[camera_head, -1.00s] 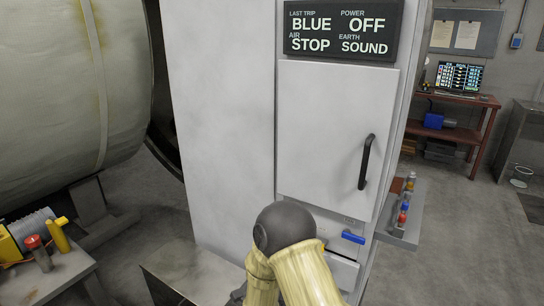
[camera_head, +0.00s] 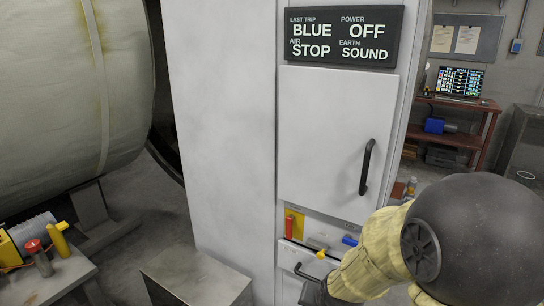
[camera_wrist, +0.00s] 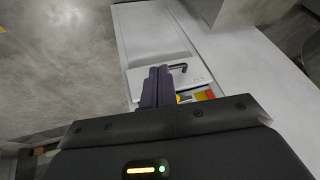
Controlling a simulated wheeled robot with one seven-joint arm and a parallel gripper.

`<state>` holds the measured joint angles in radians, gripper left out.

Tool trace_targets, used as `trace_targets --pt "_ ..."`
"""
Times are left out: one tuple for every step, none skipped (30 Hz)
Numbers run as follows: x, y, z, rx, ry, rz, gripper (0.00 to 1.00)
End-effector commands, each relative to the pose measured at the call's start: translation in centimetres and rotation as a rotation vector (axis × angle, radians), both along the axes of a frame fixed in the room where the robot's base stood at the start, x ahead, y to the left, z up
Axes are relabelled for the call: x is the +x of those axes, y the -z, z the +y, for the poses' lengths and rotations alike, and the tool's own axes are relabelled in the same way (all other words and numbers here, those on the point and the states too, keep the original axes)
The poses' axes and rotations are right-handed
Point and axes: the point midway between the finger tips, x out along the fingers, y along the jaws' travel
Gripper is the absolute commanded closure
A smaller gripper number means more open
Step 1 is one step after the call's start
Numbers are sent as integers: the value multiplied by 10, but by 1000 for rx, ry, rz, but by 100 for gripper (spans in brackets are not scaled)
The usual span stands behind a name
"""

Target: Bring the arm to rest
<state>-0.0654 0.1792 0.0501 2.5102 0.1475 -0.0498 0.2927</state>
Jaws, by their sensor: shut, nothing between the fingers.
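My arm (camera_head: 385,255) shows at the lower right of the head view, in a pale yellow sleeve with a large dark joint. Its far end reaches down to the left, in front of the lower part of the white cabinet (camera_head: 222,150). In the wrist view my gripper (camera_wrist: 158,72) has its dark fingers together, with nothing between them. A white drawer front with a dark handle (camera_wrist: 179,67) lies just beyond the fingertips. Red and yellow parts show to the right of the fingers. My fingertips are hidden in the head view.
The cabinet door (camera_head: 335,145) is closed, under a sign (camera_head: 343,36) reading BLUE, OFF, STOP, SOUND. A grey box (camera_head: 195,275) stands in front. A large tank (camera_head: 70,90) is at left.

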Motion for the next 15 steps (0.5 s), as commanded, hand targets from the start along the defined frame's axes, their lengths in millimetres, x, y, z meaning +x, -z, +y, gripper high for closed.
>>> trace_targets --pt "-12 -4 -8 -29 -41 32 100" --pt "-19 -6 -11 -46 -69 54 100" --pt "-28 -7 -16 -67 -104 84 100" --pt "-35 -8 -19 -81 -128 103 100" --pt "-41 -9 -22 -94 -149 123 100" --pt "-50 -11 -26 -111 -180 147 100" --pt "-56 -12 -29 -123 -201 165 100" --pt "-62 -14 -32 -135 -222 183 100" --pt "-70 -15 -36 -150 -250 206 100" --pt "-76 -16 -39 -159 -269 225 100" --pt "-82 -18 -42 -169 -288 242 100" --pt "-88 -22 -44 -180 -310 261 100" --pt "-87 -31 -43 -178 -308 259 100" --pt "-86 -35 -42 -178 -308 259 100" --pt "-86 -40 -42 -176 -307 258 100"
